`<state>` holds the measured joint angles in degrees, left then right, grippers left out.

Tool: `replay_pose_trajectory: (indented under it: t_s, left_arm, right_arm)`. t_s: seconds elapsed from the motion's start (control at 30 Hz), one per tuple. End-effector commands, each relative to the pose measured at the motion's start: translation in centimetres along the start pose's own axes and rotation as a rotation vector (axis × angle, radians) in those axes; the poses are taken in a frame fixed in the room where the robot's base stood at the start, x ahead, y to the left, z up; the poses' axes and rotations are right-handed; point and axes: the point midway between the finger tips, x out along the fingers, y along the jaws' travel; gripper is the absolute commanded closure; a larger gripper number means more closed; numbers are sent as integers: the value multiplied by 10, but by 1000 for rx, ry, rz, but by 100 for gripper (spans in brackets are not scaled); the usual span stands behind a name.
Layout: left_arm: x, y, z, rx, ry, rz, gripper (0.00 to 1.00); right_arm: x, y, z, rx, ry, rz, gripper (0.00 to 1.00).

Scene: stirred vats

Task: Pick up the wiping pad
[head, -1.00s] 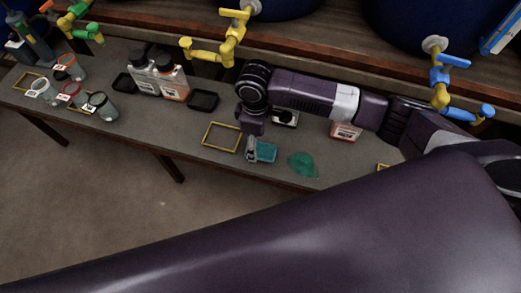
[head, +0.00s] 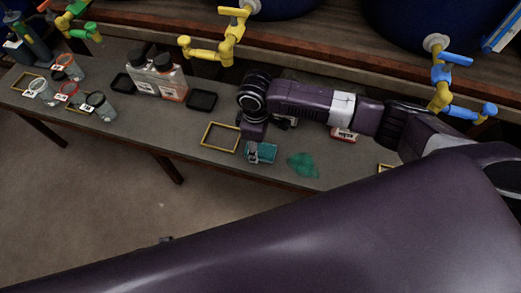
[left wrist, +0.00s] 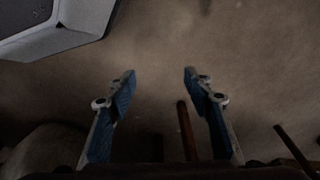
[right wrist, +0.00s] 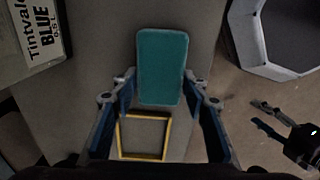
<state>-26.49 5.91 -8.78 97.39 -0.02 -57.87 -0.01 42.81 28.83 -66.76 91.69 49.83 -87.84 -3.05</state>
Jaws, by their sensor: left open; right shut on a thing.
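The wiping pad (head: 265,151) is a teal rectangular block near the front edge of the grey bench. My right gripper (head: 256,156) is at the pad in the head view. In the right wrist view, the pad (right wrist: 162,62) sits between the fingertips of the right gripper (right wrist: 160,85), which is shut on it. I cannot tell whether the pad is clear of the bench. My left gripper (left wrist: 158,80) is open and empty over the floor.
A green cloth-like patch (head: 302,165) lies right of the pad, a yellow frame (head: 205,136) left of it. A labelled Tintvale Blue container (right wrist: 35,40) is close by. Bottles, cups and black trays stand farther left. Yellow (head: 205,50) and blue taps overhang the bench.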

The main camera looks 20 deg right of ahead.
Motion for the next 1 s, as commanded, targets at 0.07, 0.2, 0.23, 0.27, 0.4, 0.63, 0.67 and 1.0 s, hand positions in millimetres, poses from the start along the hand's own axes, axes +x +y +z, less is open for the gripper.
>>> replay_pose_trajectory:
  t_s: [0.07,0.2,0.23,0.27,0.4,0.63,0.67,1.0]
  left_arm:
    - [0,0,0,0,0,0,53]
    - [0,0,0,0,0,0,53]
    - [0,0,0,0,0,0,53]
    - [0,0,0,0,1,0,53]
    - [0,0,-1,0,7,0,53]
    - [24,2,22,4,-20,3,53]
    - [27,2,25,4,-22,4,53]
    - [54,4,58,9,-43,6,53]
  right_arm:
    - [0,0,0,0,0,0,75]
    - [0,0,0,0,0,0,75]
    - [-1,0,0,0,0,0,75]
    - [-2,0,0,0,0,0,75]
    - [-9,0,0,0,0,1,75]
    - [-40,1,-1,-1,4,1,75]
    - [-45,0,-1,-1,3,1,75]
    - [-93,0,0,0,1,0,75]
